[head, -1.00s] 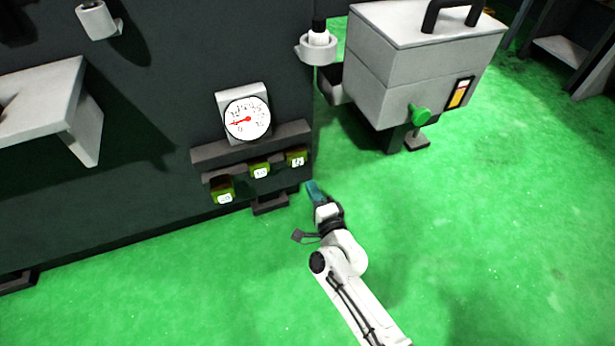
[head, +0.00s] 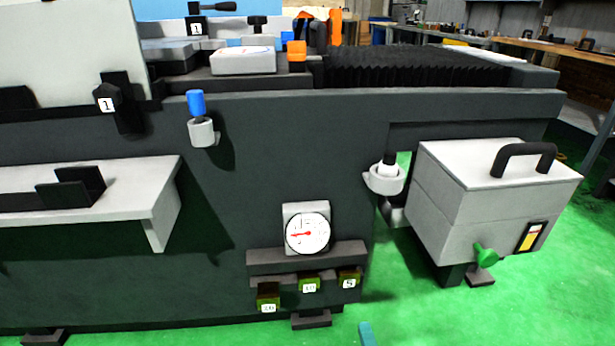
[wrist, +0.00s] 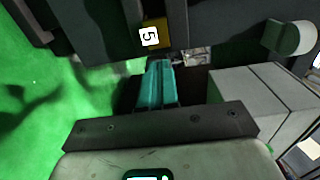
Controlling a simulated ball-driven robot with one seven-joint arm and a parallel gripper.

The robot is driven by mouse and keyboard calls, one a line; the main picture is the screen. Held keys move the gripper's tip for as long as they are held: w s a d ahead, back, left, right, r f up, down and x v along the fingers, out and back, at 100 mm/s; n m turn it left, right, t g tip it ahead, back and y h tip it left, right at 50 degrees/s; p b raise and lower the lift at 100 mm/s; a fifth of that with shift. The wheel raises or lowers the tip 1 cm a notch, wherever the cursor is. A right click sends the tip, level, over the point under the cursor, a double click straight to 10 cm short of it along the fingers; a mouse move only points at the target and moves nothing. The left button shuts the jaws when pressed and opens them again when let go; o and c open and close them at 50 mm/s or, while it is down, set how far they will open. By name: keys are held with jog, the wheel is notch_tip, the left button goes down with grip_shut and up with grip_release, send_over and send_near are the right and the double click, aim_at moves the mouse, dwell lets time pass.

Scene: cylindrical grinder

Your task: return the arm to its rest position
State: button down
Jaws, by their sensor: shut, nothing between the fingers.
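My gripper (wrist: 160,84) shows in the wrist view as two teal fingers side by side, shut with nothing between them. In the head view only a teal tip (head: 367,333) shows at the bottom edge; the rest of my arm is out of that picture. The gripper is in front of the grinder's dark base, below and right of the dial gauge (head: 307,233). In the wrist view a block marked 5 (wrist: 152,33) lies beyond the fingertips, apart from them.
The dark grinder base (head: 210,255) fills the left and middle. A grey tank (head: 490,205) with a green knob (head: 487,256) stands at right. A white shelf (head: 140,205) juts out at left. Green floor (head: 480,315) is clear at lower right.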

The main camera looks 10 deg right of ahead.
jog(key=s+a+f+n+g+y, duration=0.2)
jog(key=s+n+g+y, duration=0.2)
jog(key=s+n+g, duration=0.55)
jog(key=s+d+r+n+g+h, duration=0.25)
jog(key=s+d+n+g, duration=0.2)
jog(key=s, duration=0.75)
jog(key=s+d+r+n+g+h, duration=0.2)
jog(key=s+d+r+n+g, duration=0.3)
jog(key=s, duration=0.7)
notch_tip(320, 180, up, 33)
jog(key=m+t+p, duration=0.1)
jog(key=t+p, duration=0.1)
jog(key=p, duration=3.4)
jog(key=shift+w+d, duration=0.3)
jog(key=shift+w, duration=0.05)
jog(key=shift+f, duration=0.1)
